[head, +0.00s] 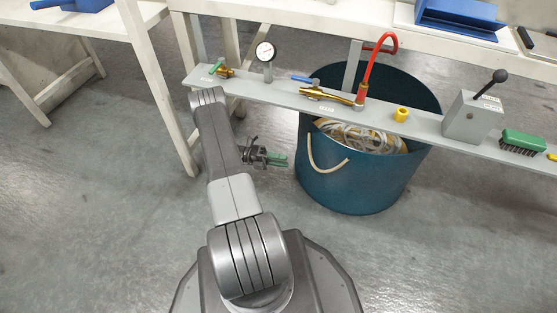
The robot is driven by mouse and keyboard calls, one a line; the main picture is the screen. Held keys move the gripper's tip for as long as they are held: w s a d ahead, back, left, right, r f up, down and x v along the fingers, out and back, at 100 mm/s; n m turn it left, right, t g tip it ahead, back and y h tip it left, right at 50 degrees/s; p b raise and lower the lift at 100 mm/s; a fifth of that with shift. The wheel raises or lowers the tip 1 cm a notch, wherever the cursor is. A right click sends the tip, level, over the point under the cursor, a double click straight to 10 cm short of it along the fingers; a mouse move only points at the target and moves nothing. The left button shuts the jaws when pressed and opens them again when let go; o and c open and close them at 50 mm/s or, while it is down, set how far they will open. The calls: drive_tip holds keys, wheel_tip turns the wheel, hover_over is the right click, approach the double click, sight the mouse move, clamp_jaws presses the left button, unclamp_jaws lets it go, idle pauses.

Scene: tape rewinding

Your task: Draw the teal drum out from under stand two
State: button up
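The teal drum (345,190) stands upright on the floor, partly beneath a grey rail that crosses in front of its upper part. A cream rope handle (328,166) hangs on its near left side. Tangled pale hose or strapping (362,138) shows inside. My gripper (279,158), dark with green fingertips, is left of the drum, near the handle and apart from it in the picture. The finger gap is too small to judge. Small labels on the rail are unreadable, so I cannot tell which stand is number two.
The grey rail (430,127) carries a gauge (265,52), brass valves, a red hose (368,68), a yellow fitting (401,114), a lever box (472,117) and a green brush (523,142). White tables stand behind, with a leg (160,90) left of my arm. Floor in front is clear.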

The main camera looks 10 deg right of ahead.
sight(317, 165)
drive_tip(key=b+x, duration=0.2)
drive_tip(key=x, duration=1.2)
drive_tip(key=shift+f, duration=0.1)
clamp_jaws()
idle(1.2)
